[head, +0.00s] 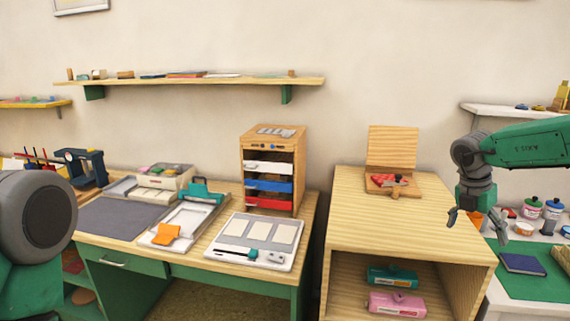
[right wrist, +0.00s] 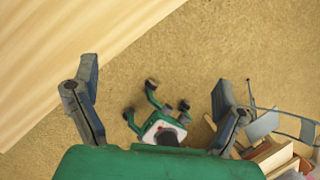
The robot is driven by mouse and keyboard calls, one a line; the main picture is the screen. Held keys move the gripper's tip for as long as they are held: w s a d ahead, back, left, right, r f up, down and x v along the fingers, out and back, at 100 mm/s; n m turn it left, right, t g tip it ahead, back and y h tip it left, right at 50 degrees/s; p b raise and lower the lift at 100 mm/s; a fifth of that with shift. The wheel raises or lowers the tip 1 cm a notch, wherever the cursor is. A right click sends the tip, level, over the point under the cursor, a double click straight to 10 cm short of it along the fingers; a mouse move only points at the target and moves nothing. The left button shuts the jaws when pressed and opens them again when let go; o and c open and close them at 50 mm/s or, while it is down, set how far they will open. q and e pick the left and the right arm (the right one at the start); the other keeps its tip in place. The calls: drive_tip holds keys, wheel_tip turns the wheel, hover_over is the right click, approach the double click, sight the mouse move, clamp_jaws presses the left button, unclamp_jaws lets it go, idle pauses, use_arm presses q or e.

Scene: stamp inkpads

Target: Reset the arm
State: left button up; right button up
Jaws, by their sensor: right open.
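My right gripper (head: 477,222) hangs from the green right arm at the right of the head view, pointing down. It is open, and in the right wrist view its two fingers (right wrist: 155,100) stand wide apart with nothing between them. It is above the right edge of the wooden cabinet, in front of the side table. My left arm shows only as a dark round joint at the left edge of the head view; the left gripper is not seen.
The wooden cabinet (head: 345,236) carries an open wooden box (head: 390,150); teal (head: 392,276) and pink (head: 397,304) inkpads lie inside its shelf. The desk at left holds a drawer unit (head: 272,133) and trays. The right wrist view shows floor (right wrist: 200,60) and a green base (right wrist: 160,130).

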drive_tip(key=s+a+f+n+t+h, duration=0.15)
drive_tip(key=s+a+f+n, duration=0.3)
drive_tip(key=f+n, duration=0.45)
drive_tip(key=s+a+f+n+t+b, duration=0.1)
drive_tip(key=s+a+f+n+t, duration=0.35)
drive_tip(key=n, duration=0.75)
drive_tip(key=s+a+f+n+t+h, duration=0.1)
drive_tip(key=s+a+f+n, duration=0.1)
drive_tip(key=a+f+n, duration=0.55)
drive_tip(key=s+a+f+n+g+y, duration=0.2)
drive_tip(key=s+n, duration=0.5)
drive_tip(key=s, duration=0.2)
drive_tip(key=s+a+f+n+g+y, duration=0.1)
drive_tip(key=s+a+f+n+g, duration=0.1)
drive_tip(key=s+n, duration=0.5)
drive_tip(key=s+a+f+n+g+y+b, duration=0.1)
drive_tip(key=s+a+f+n+y, duration=0.1)
drive_tip(key=s+f+n, duration=0.2)
drive_tip(key=s+n, duration=0.3)
drive_tip(key=s, duration=0.5)
drive_tip(key=shift+g+y, duration=0.35)
drive_tip(key=shift+g, duration=0.05)
drive_tip(key=shift+d+f, duration=0.1)
drive_tip(key=shift+f, duration=0.05)
